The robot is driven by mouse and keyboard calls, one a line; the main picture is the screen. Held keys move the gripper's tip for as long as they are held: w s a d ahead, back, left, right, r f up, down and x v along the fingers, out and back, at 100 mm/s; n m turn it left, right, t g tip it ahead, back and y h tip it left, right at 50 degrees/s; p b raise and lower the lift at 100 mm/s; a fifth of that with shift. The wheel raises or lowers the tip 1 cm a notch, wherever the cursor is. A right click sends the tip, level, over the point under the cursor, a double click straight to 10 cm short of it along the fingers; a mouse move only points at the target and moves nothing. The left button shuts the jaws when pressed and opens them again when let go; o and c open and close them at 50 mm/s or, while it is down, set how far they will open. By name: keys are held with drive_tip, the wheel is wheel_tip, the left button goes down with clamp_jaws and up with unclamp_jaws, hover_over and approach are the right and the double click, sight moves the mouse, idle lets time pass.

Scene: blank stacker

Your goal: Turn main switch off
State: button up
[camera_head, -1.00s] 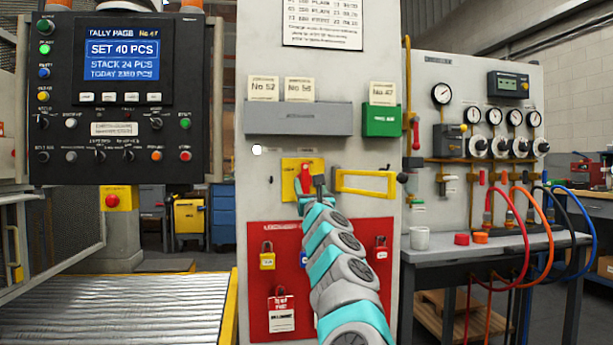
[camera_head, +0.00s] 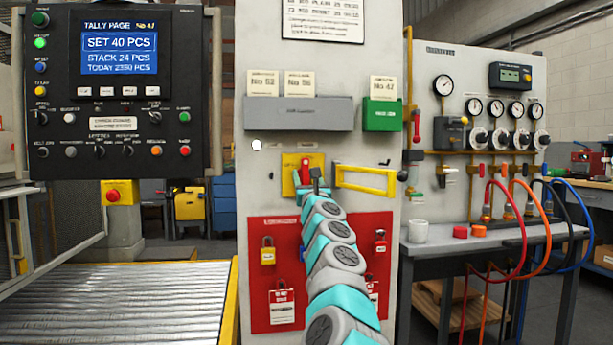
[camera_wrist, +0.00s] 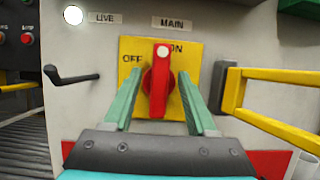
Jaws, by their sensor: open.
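The main switch is a red rotary handle (camera_wrist: 159,82) on a yellow plate (camera_wrist: 190,60) marked OFF at left and ON at upper right, under a MAIN label. The handle stands upright, its white-dotted end at the top near ON. In the head view the red handle (camera_head: 304,168) shows partly above my arm. My gripper (camera_wrist: 160,88) is open, with its two teal fingers on either side of the handle in the wrist view. I cannot tell whether they touch it. In the head view my arm hides the lower part of the plate.
A yellow hasp bar (camera_wrist: 275,95) sticks out right of the switch. A black lever (camera_wrist: 75,78) is at left. A white round lamp (camera_wrist: 73,15) sits beside the LIVE label. Below is a red lockout board (camera_head: 262,290) with padlocks and tags.

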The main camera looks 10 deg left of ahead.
clamp_jaws()
idle(0.4)
